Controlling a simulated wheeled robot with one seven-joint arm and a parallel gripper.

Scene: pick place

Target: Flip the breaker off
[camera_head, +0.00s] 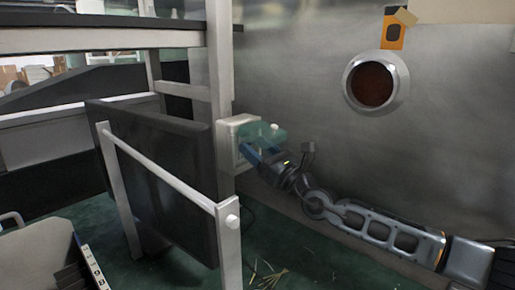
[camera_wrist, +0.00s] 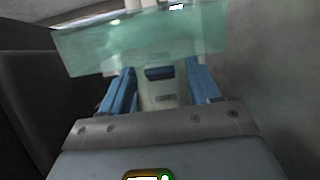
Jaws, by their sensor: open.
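The pale breaker box (camera_head: 227,150) is fixed to the light post in the head view. Its translucent green cover (camera_head: 266,134) sticks out from it, above my gripper (camera_head: 250,156). In the wrist view the green cover (camera_wrist: 140,42) spans the top. Below it, a dark switch (camera_wrist: 159,73) shows on the pale breaker face (camera_wrist: 163,94). My gripper (camera_wrist: 160,80) is open and empty, its blue fingers either side of the switch. I cannot tell whether the fingertips touch the box. My gripper hides part of the box in the head view.
A dark panel (camera_head: 160,165) behind a light rail (camera_head: 165,172) stands left of the box. A grey wall (camera_head: 310,75) with a round port (camera_head: 376,82) lies behind and right. Straw lies on the green floor (camera_head: 300,262).

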